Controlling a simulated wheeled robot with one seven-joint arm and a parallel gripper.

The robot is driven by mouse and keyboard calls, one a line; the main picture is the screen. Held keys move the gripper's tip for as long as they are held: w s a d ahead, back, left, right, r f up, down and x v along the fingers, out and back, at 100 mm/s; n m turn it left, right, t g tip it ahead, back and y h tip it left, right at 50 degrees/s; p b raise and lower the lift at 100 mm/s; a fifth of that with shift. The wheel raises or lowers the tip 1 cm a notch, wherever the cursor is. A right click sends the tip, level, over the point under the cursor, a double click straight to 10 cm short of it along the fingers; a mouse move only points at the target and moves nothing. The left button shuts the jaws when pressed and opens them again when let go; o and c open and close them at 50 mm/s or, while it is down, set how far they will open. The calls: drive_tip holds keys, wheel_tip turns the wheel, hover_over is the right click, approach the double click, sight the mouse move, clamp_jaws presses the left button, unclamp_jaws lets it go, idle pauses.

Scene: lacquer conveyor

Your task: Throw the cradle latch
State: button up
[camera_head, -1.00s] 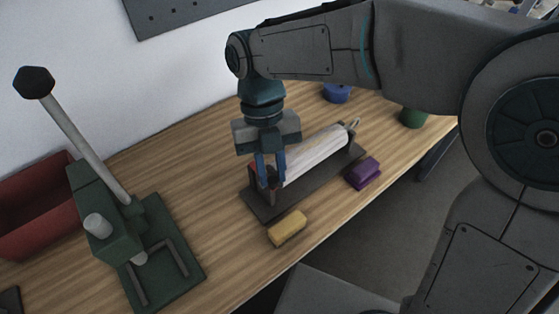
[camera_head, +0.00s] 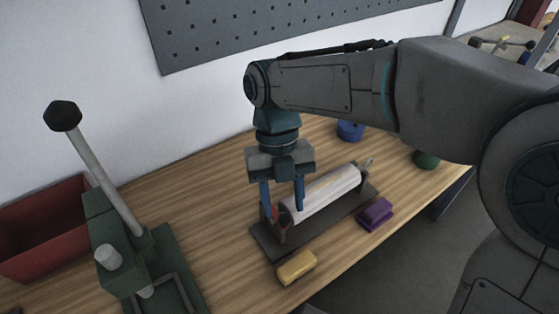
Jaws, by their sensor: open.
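The cradle (camera_head: 338,217) is a dark flat base on the wooden bench with upright end supports. A white cylinder (camera_head: 328,190) lies along it. At the near left end are a dark upright (camera_head: 281,230) and a small reddish part, which may be the latch; it is partly hidden and I cannot tell its position. My gripper (camera_head: 284,208) points down over this end. Its two blue fingers are spread apart, one on the left and one on the right in front of the cylinder's end. I see nothing held; whether a finger touches the cradle is unclear.
A yellow block (camera_head: 297,267) and a purple block (camera_head: 375,214) lie along the cradle's front side. A green lever press (camera_head: 122,255) and a red bin (camera_head: 40,232) stand at left. Blue (camera_head: 350,131) and green (camera_head: 425,159) round items sit behind. Bench left of the cradle is clear.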

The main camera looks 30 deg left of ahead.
drive_tip(key=p+v, duration=0.1)
drive_tip(key=v, duration=1.1)
